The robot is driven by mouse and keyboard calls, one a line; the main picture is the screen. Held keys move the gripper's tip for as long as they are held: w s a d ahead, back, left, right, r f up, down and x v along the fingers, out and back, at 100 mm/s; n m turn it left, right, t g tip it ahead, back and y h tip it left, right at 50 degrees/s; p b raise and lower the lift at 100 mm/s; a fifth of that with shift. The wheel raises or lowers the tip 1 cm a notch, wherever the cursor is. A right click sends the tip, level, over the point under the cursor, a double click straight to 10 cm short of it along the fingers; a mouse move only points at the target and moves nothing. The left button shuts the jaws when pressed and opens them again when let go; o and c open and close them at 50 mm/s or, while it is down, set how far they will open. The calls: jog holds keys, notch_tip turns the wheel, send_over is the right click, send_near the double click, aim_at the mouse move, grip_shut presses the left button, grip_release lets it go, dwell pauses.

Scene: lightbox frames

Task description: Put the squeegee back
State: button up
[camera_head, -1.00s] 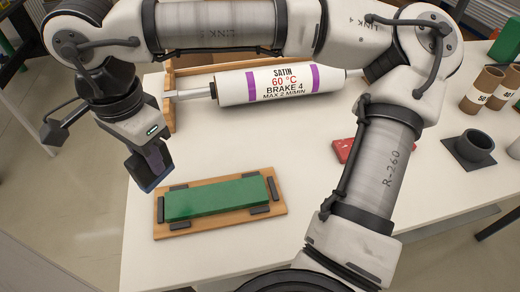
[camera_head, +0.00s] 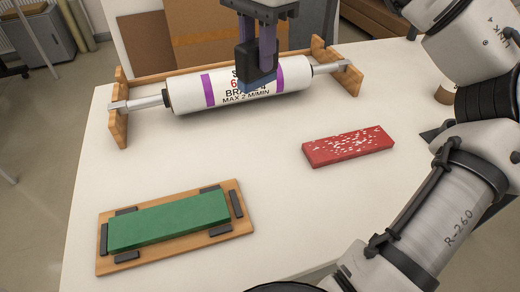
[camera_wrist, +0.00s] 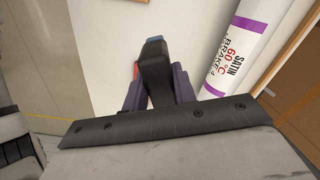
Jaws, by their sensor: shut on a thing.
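My gripper (camera_head: 256,45) points down, its purple fingers shut on the squeegee (camera_head: 259,86), a black handle with a blue-grey lower edge. In the head view they overlap the front of the white roller; the height gap cannot be told. In the wrist view the squeegee (camera_wrist: 155,75) stands between the purple fingers (camera_wrist: 157,92), its blue edge at the far end. The squeegee's upper part is partly hidden by the fingers.
A roller (camera_head: 190,92) with purple bands rests in a wooden cradle (camera_head: 118,120) at the back of the white table (camera_head: 270,180). A green block lies on a wooden board (camera_head: 243,228) at front left. A red speckled block (camera_head: 348,147) lies right. The table between them is clear.

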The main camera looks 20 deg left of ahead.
aim_at(257, 86)
notch_tip(257, 86, down, 19)
jog(key=shift+a+r, duration=0.1)
dwell(0.3)
jog(key=shift+f+b, duration=0.25)
jog(key=shift+b, duration=0.05)
jog(key=o, duration=0.9)
jog(key=shift+r, duration=0.1)
jog(key=shift+o, duration=0.2)
jog(key=shift+r, duration=0.1)
notch_tip(257, 86, up, 12)
jog(key=shift+r, duration=0.1)
